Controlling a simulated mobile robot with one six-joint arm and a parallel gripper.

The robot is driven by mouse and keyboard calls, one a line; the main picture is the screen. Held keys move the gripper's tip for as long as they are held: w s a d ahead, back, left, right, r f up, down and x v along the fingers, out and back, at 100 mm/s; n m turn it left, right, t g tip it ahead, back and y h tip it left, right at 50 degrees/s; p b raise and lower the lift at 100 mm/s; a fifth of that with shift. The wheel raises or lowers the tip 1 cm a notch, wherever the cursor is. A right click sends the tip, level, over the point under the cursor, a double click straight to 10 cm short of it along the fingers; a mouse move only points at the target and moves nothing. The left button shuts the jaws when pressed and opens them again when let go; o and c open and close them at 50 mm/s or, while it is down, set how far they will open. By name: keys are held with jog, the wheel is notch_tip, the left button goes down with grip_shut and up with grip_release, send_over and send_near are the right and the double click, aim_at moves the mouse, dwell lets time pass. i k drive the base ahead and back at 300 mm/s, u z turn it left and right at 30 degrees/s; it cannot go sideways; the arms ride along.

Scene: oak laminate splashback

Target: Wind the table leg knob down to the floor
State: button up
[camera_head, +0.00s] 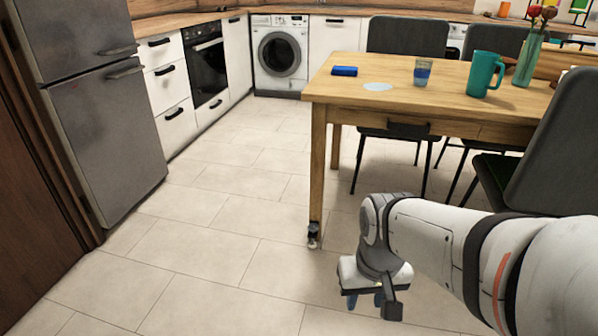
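The wooden table (340,91) stands at the right. Its near left leg (317,170) runs down to a small dark knob (313,230) at the foot. The knob sits close above a lighter part near the floor; whether that part touches the floor is too small to tell. My gripper (372,303) is to the right of the knob and nearer to me, pointing down and apart from the leg. Its fingers are partly hidden and small, so their opening is unclear.
A blue block (344,71), a round pale disc (378,87), a glass (422,73) and a teal mug (484,75) stand on the table. Dark chairs (545,150) surround it. A grey fridge (95,110) stands left. The tiled floor (210,240) left of the leg is clear.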

aim_at(312, 228)
jog(key=u, duration=0.05)
jog(key=i, duration=1)
jog(key=z, duration=0.05)
